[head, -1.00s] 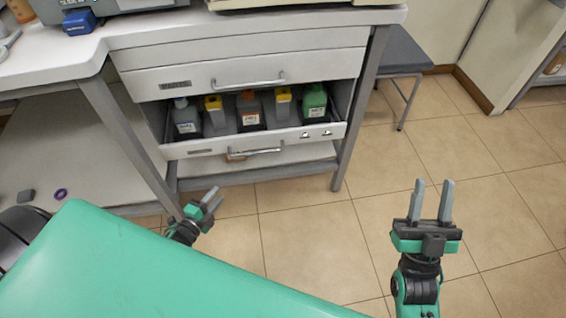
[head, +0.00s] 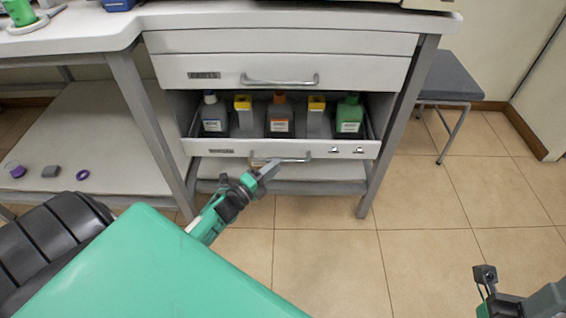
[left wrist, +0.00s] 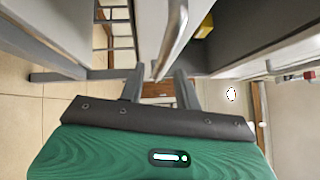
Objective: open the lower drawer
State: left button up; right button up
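The lower drawer (head: 225,147) has a low white front, with several bottles showing above it; I cannot tell how far out it stands. Its metal bar handle (head: 297,156) is at the middle of the front. My left gripper (head: 266,170) is at this handle, with the fingers apart. In the left wrist view the handle bar (left wrist: 178,35) runs down between the two open fingers (left wrist: 158,78); contact is not clear. My right gripper (head: 490,285) is at the lower right edge, partly cut off, far from the drawer; its fingers do not show clearly.
The upper drawer (head: 215,75) is shut above, with its own handle (head: 280,80). A table leg (head: 150,125) stands left of the drawers and a cabinet leg (head: 397,130) right. A grey stool (head: 450,75) is further right. The tiled floor in front is clear.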

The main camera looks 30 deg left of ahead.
aim_at(283, 161)
pick_arm(q)
jog(key=shift+b+x, duration=0.3)
jog(key=shift+x, duration=1.9)
grip_shut()
